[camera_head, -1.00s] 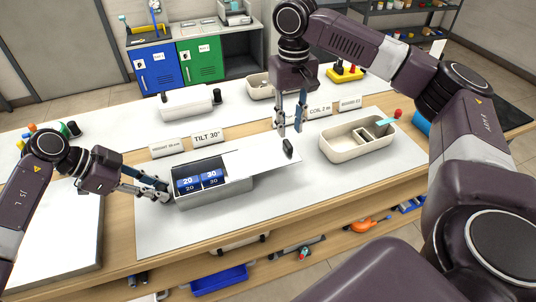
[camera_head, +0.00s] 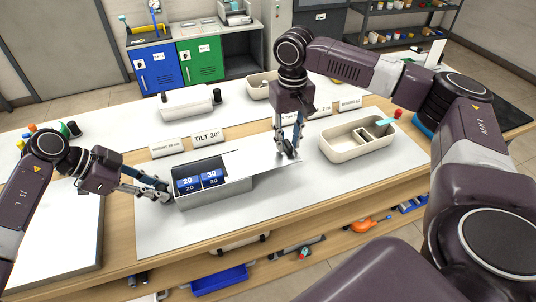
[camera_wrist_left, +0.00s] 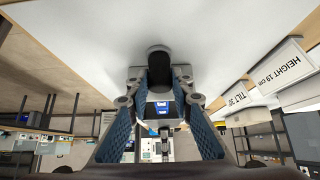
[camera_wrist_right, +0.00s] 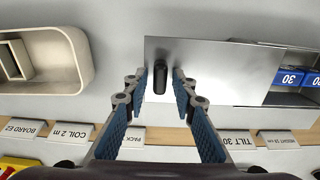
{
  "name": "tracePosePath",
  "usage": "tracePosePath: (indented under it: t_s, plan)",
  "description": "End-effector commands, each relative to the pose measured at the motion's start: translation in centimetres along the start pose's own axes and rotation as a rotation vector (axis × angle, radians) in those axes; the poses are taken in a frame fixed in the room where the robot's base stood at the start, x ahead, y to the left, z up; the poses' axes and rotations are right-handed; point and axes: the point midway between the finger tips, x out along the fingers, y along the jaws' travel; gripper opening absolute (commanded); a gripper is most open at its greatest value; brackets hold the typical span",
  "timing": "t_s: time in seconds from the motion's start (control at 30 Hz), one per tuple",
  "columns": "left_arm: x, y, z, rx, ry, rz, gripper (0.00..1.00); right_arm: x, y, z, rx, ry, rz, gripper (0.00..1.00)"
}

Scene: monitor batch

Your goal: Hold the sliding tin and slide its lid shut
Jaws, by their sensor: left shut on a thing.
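The grey sliding tin (camera_head: 222,190) stands on the white mat, its left part open and showing blue blocks (camera_head: 187,182) marked 20 and 30. Its flat lid (camera_head: 255,160) sticks out to the right of the tin; it also shows in the right wrist view (camera_wrist_right: 215,70). A dark upright knob (camera_wrist_right: 160,78) stands near the lid's outer end. My left gripper (camera_head: 166,190) is shut on the tin at its left end; the exact grip is hard to see. My right gripper (camera_head: 288,154) is open, with its fingertips (camera_wrist_right: 160,82) on either side of the knob, gaps visible.
A cream divided tray (camera_head: 345,150) stands right of the lid. Label cards, including TILT 30° (camera_head: 207,137), stand behind the tin. The mat in front of the tin is clear.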

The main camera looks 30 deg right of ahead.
Motion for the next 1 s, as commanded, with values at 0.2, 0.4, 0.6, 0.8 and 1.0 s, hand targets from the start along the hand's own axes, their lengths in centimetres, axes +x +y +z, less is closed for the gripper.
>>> tracePosePath:
  t_s: [0.2, 0.4, 0.6, 0.8, 1.0]
  plan:
    - [0.0, 0.0, 0.0, 0.000, 0.001, 0.000, 0.00, 0.0, 0.0, 0.0, 0.000, 0.000, 0.000, 0.15]
    - [0.0, 0.0, 0.0, 0.000, 0.001, 0.000, 0.00, 0.0, 0.0, 0.0, 0.000, 0.000, 0.000, 0.00]
    - [0.0, 0.0, 0.0, 0.000, 0.001, 0.000, 0.00, 0.0, -0.4, 0.0, -0.002, -0.001, 0.000, 0.00]
    - [0.0, 0.0, -0.1, 0.001, 0.001, 0.000, 0.00, 0.0, -1.5, 0.0, -0.003, -0.001, 0.000, 0.00]
    - [0.0, 0.0, -0.1, 0.001, 0.001, 0.000, 0.00, 0.0, -2.5, 0.0, -0.005, -0.001, -0.002, 0.00]
